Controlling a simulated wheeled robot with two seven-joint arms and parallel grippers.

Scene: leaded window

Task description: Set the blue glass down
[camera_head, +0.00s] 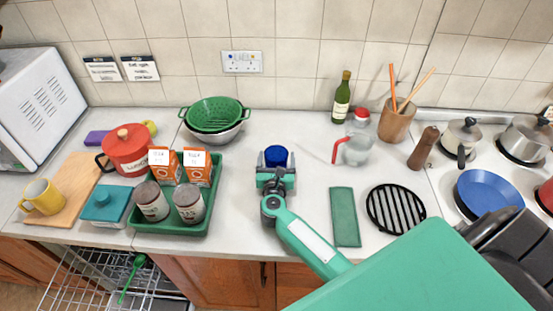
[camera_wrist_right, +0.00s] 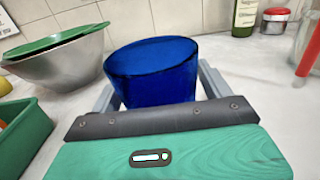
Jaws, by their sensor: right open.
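The blue glass (camera_head: 276,155) stands upright on the white worktop (camera_head: 310,133), near its middle. My right gripper (camera_head: 276,163) is at the glass, with its arm coming in from the lower right. In the right wrist view the blue glass (camera_wrist_right: 152,72) sits between the two grey fingers (camera_wrist_right: 158,88), one on each side. The fingers are open around it. The lower part of the glass is hidden behind the gripper body, so its contact with the worktop cannot be seen. My left gripper is not in view.
A green tray (camera_head: 177,221) with jars and orange cartons stands left of the glass. A green colander in a metal bowl (camera_head: 229,135) is behind left. A measuring jug (camera_head: 355,150), a green cloth (camera_head: 345,217) and a black trivet (camera_head: 395,208) lie to the right.

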